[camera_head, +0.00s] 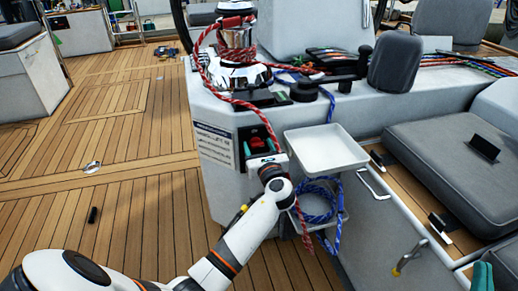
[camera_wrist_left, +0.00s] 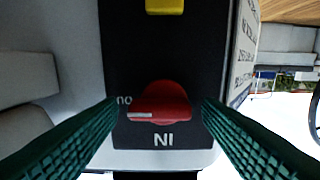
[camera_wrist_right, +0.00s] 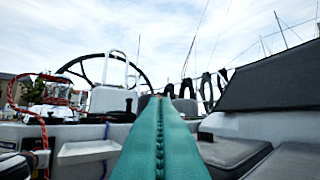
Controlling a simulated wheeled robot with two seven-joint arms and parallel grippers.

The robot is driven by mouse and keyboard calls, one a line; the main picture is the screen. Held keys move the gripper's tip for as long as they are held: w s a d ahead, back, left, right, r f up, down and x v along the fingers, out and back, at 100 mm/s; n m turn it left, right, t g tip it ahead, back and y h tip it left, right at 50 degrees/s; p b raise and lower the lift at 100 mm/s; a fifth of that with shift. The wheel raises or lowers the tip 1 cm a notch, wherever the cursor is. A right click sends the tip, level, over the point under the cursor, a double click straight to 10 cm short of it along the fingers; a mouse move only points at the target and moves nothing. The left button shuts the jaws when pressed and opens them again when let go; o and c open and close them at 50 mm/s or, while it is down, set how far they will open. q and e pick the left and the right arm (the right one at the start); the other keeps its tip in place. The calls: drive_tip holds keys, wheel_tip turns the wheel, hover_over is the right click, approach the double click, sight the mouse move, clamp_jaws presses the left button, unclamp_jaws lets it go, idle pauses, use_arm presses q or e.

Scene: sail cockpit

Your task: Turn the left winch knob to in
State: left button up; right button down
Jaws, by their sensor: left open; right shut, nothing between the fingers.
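The red winch knob (camera_wrist_left: 160,98) sits on a black panel (camera_wrist_left: 205,60) in the left wrist view, where the lettering appears upside down. Its white mark lies at its left, beside a label partly hidden by a finger, of which "no" shows. An "IN" label (camera_wrist_left: 166,141), appearing as "NI", lies just below the knob. My left gripper (camera_wrist_left: 160,108) is open, with one green finger on each side of the knob; I cannot tell whether they touch it. In the head view the knob (camera_head: 258,143) shows red just beyond my left gripper (camera_head: 266,161). My right gripper (camera_wrist_right: 155,100) is shut and empty.
A yellow part (camera_wrist_left: 165,6) is on the same panel. A white tray (camera_head: 325,149) juts out right of my left gripper. A red rope (camera_head: 255,110) hangs from the winch (camera_head: 238,70) close by. Grey cushions (camera_head: 450,150) lie at the right. The wooden deck (camera_head: 110,150) at left is mostly open.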

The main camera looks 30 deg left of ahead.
use_arm(q)
drive_tip(key=c, duration=1)
drive_tip(key=shift+o, duration=0.2)
